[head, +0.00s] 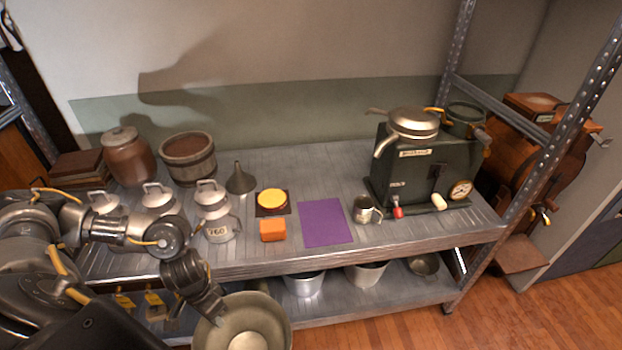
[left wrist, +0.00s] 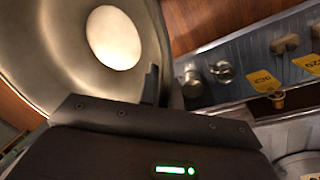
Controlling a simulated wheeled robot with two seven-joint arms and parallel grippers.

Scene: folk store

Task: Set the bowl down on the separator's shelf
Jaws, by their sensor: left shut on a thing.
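My left gripper (head: 216,312) is shut on the rim of a round metal bowl (head: 282,318), in front of the shelf unit and low, near the lower shelf. The bowl is tilted with its inside showing, and its lower edge is cut off in the head view. In the left wrist view the bowl (left wrist: 50,30) fills the upper left, its rim by the fingers (left wrist: 152,85). The separator (head: 390,175), a dark green machine with a metal pan on top and a gauge, stands at the right end of the upper metal shelf (head: 400,232). My right gripper is not in view.
A purple mat (head: 325,223) lies left of a metal mug (head: 363,211). An orange block (head: 272,230), a yellow disc (head: 271,199), a funnel (head: 240,180) and milk cans (head: 215,215) stand farther left. A metal post (head: 530,150) bounds the right end.

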